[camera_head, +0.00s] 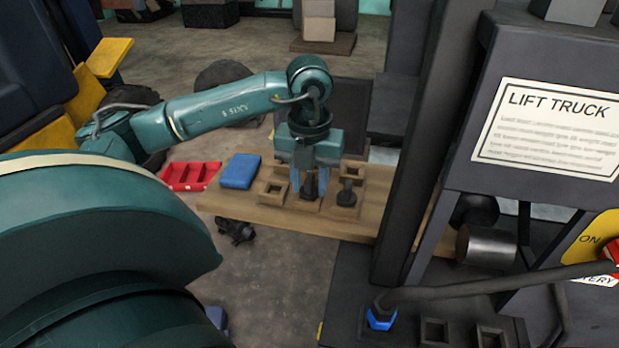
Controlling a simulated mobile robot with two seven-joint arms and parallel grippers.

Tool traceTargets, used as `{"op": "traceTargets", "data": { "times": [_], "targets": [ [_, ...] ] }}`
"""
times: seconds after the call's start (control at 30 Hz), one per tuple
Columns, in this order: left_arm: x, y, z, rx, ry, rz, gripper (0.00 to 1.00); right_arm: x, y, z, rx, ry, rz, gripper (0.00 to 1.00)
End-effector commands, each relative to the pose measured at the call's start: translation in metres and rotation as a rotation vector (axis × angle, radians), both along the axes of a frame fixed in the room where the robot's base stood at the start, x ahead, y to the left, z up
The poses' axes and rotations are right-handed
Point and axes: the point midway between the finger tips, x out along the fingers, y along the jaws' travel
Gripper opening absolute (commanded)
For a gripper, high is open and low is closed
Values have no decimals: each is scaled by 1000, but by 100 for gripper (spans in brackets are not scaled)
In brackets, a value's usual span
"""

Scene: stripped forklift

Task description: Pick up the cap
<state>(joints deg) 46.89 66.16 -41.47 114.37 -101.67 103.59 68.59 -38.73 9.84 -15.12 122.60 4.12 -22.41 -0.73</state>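My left gripper (309,190) points down over a wooden board (235,209) on the floor. Its two blue fingers stand on either side of a dark cap (309,188), which sits in or just over one of the square holders on the board. The fingers partly hide this cap, and I cannot tell whether they touch it. A second dark cap (346,193) stands upright in the square holder just to the right of the gripper. My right gripper is not in view.
Left of the gripper is an empty square holder (273,192). A blue box (240,171) and a red tray (191,176) lie farther left. A dark upright post (420,150) and the lift truck panel (550,130) stand on the right. A blue-based lever (381,317) is at the front.

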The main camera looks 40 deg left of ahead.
Motion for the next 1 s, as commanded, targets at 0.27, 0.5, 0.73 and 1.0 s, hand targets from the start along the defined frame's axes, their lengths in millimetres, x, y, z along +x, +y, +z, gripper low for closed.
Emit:
{"op": "traceTargets", "data": {
  "times": [0.27,0.5,0.73,1.0],
  "targets": [
    [0,0,0,0,0,0,8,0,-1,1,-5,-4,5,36],
    [0,0,0,0,0,0,0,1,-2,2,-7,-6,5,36],
    [1,0,9,0,-4,0,0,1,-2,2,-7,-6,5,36],
    [1,0,62,-1,-6,0,0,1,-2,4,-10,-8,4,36]
  ]
}}
